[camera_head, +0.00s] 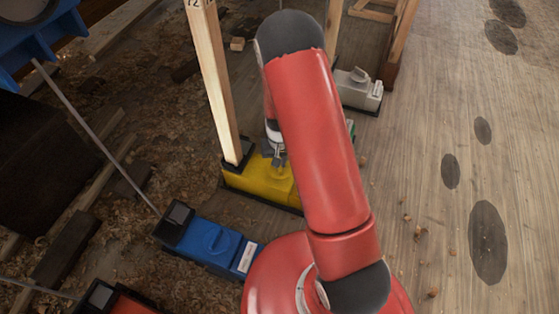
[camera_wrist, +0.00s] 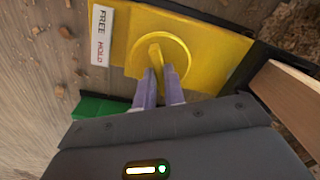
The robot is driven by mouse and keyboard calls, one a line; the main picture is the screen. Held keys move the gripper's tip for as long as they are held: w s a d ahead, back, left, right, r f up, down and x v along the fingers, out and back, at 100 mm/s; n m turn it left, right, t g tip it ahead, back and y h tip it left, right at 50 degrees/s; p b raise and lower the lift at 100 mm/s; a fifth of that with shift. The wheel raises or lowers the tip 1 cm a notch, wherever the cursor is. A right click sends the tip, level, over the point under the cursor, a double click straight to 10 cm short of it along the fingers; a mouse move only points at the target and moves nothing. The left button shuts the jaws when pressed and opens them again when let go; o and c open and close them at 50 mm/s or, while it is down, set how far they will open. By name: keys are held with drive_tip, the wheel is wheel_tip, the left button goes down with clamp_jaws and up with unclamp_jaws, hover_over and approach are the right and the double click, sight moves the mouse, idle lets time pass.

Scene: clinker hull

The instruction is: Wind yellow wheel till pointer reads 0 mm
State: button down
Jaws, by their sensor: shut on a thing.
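The yellow wheel (camera_wrist: 181,50) is a round disc with a raised bar across it, set in the top of a yellow box (camera_head: 242,180). In the wrist view, my gripper (camera_wrist: 161,76) is shut on the bar of the wheel. In the head view, my gripper (camera_head: 277,155) is down at the yellow box, partly hidden by my red arm. A white label (camera_wrist: 102,36) reading FREE and HOLD is on the box beside the wheel. I can see no pointer or mm scale clearly, so the reading cannot be told.
A wooden post (camera_head: 215,80) stands at the yellow box's left end. A blue box (camera_head: 212,243) is nearer, a grey box (camera_head: 358,92) farther back. A green part (camera_wrist: 100,108) is beside the yellow box. Shavings cover the left floor; the plank floor at right is mostly clear.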

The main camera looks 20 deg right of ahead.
drive_tip(key=m, duration=0.3)
drive_tip(key=shift+m, duration=0.3)
idle(0.3)
drive_tip(key=c, duration=1.5)
unclamp_jaws()
wheel_tip(320, 180, up, 8)
drive_tip(key=shift+f+p, duration=0.1)
drive_tip(key=shift+p, duration=0.9)
